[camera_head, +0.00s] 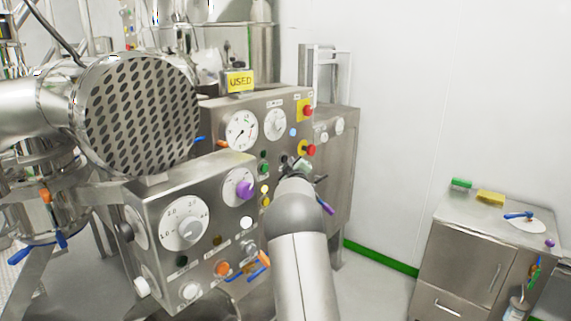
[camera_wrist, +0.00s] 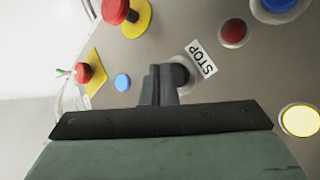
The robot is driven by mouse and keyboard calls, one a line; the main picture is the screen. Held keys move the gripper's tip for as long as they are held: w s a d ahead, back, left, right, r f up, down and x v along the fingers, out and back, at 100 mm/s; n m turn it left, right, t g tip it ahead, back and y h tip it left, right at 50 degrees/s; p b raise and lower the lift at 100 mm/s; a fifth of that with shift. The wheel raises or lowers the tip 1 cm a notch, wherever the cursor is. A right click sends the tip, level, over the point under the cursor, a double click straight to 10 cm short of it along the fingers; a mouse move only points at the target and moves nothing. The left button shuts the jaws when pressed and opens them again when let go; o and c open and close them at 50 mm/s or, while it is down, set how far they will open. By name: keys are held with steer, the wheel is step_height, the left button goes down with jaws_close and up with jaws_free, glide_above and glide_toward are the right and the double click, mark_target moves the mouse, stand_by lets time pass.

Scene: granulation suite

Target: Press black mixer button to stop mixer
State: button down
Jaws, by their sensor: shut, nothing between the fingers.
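The black mixer button (camera_wrist: 182,75) shows in the wrist view beside a white label reading STOP (camera_wrist: 201,59). My gripper (camera_wrist: 163,72) is shut and empty, with its fingertips right at the button and covering part of it. I cannot tell whether they touch or press it. In the head view my gripper (camera_head: 302,168) is at the right part of the steel control panel (camera_head: 225,112), where my arm hides some of the panel's lower right. The button cannot be clearly made out there.
Red emergency knobs on yellow plates (camera_wrist: 118,10) and a blue button (camera_wrist: 122,82) sit near my fingers. A red button (camera_wrist: 233,33) and a yellow one (camera_wrist: 299,121) lie farther right. A nearer control box (camera_head: 160,195) stands left of my arm. A steel cabinet (camera_head: 455,260) stands right.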

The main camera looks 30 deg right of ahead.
steer(key=shift+s, duration=0.1)
steer(key=s+b, duration=0.1)
steer(key=s+d+b, duration=0.1)
steer(key=s, duration=0.1)
steer(key=s+b, duration=0.1)
steer(key=shift+s+d, duration=0.25)
steer(key=shift+s, duration=0.1)
stand_by(1.0)
